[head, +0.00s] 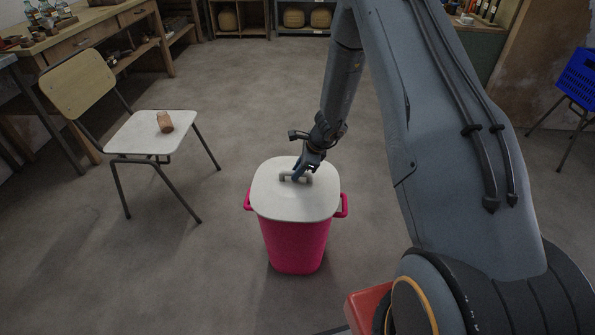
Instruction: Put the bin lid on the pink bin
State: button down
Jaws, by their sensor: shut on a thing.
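The pink bin (296,246) stands upright on the floor in the middle of the head view, with a pink handle on each side. The pale bin lid (296,207) lies over the top of the bin and covers its opening. It looks level and roughly lined up with the rim; I cannot tell whether it touches all round. My gripper (297,178) is over the lid, shut on the lid's grey handle. The inside of the bin is hidden.
A chair (150,133) with a small brown object (165,122) on its seat stands to the left. A wooden workbench (85,38) is at the back left. A blue crate (580,76) sits at the far right. The floor around the bin is clear.

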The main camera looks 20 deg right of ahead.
jog(key=shift+f+b, duration=0.4)
jog(key=shift+b, duration=0.1)
dwell(1.0)
jog(key=c, duration=1.3)
grip_release()
jog(key=shift+o, duration=0.2)
jog(key=shift+r, duration=0.1)
jog(key=p+v, duration=0.4)
jog(key=v, duration=0.3)
jog(key=shift+p, duration=0.35)
